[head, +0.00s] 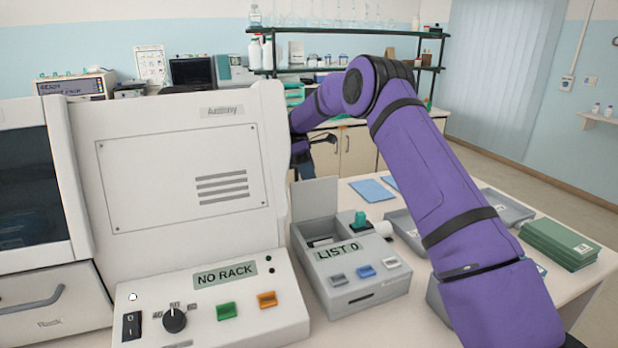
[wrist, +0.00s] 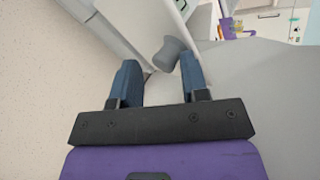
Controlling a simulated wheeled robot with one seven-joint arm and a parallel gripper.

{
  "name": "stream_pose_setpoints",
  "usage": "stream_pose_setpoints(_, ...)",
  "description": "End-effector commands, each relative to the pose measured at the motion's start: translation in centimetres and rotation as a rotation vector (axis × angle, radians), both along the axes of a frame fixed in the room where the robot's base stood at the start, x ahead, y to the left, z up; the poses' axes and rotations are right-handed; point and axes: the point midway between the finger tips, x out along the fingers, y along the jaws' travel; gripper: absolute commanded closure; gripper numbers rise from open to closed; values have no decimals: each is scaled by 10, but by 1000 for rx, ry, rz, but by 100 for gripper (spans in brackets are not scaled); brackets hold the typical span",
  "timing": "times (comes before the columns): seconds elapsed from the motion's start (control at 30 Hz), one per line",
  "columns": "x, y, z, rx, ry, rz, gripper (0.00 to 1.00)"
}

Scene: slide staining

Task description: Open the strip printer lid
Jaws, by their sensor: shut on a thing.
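The strip printer (head: 352,275) is the light grey box with a LISTO display, right of the large white machine in the head view. Its lid (head: 316,198) stands raised at the back, and the opening below it shows. My gripper (head: 304,168) is just above and behind the lid, partly hidden by the white machine. In the wrist view my gripper (wrist: 157,72) has its blue fingers spread at a pale panel with a grey knob (wrist: 173,54) near the right fingertip. It is shut on the lid; the exact contact is hard to see.
The large white machine (head: 180,170) with a NO RACK display stands close on the left. Grey trays (head: 500,207), blue sheets (head: 372,190) and green boxes (head: 560,243) lie to the right.

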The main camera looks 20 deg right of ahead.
Motion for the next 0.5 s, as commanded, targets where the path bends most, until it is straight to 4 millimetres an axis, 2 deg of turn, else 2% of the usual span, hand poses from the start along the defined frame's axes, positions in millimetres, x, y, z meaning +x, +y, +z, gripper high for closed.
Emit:
stream_pose_setpoints(0.03,-2,-3,-18,-5,14,-2,100)
stream_pose_setpoints(0.07,-2,-3,-17,-5,14,-2,54)
stream_pose_setpoints(0.13,-2,-2,-17,-4,14,-1,44)
stream_pose_setpoints(0.17,-2,-2,-17,-4,14,0,41)
stream_pose_setpoints(0.3,-2,-1,-17,-2,12,0,47)
stream_pose_setpoints(0.5,-2,0,-17,0,12,0,48)
